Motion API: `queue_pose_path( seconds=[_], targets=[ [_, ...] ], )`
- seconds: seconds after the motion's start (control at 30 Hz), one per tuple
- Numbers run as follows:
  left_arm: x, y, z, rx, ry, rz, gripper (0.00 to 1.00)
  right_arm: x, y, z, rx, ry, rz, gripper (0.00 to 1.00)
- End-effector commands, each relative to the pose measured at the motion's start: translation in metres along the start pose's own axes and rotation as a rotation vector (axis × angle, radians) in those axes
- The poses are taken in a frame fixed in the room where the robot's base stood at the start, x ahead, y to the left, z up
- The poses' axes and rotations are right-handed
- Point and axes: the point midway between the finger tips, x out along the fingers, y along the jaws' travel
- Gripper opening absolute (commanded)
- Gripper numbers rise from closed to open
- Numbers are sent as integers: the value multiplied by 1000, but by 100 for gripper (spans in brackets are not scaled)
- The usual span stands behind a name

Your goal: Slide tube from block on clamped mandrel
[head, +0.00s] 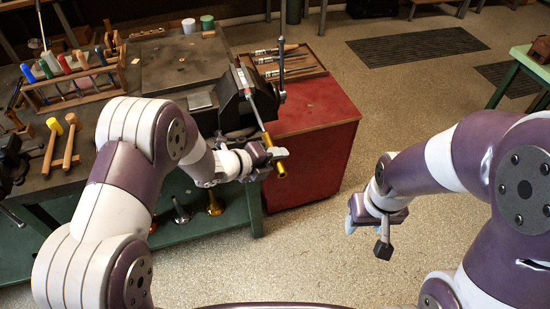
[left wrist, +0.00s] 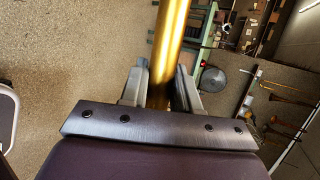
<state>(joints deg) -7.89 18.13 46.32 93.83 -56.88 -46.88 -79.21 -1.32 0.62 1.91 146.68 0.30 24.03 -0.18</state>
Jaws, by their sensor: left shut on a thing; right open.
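The brass tube (head: 280,170) is held by my left gripper (head: 270,155) in front of the vise. In the left wrist view, the tube (left wrist: 172,40) runs between the two fingers, which are shut on it. A grey steel mandrel (head: 245,82) is clamped in the dark vise (head: 236,108) and slopes toward the tube. The tube looks roughly in line with the mandrel's near end; I cannot tell whether the mandrel is inside it. My right gripper (head: 382,238) is open and empty above the floor. I cannot clearly make out the block; a pale flat piece (head: 201,101) lies left of the vise.
A red cabinet (head: 318,105) stands right of the vise, with a wooden tool tray (head: 285,64) behind. A tool rack (head: 75,85) and two mallets (head: 70,145) are on the bench at left. Brass parts (head: 214,204) stand on the shelf below.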

Motion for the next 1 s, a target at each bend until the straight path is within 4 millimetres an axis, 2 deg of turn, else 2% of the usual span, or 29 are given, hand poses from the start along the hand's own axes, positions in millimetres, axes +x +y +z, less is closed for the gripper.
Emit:
queue_pose_path(
  seconds=[0.27,1.0],
  targets=[
    [0,-1,2,0,0,-1,0,0,0,0,0,0,0,55],
    [9,-1,31,1,-1,-1,0,0,0,0,0,0,0,55]
  ],
)
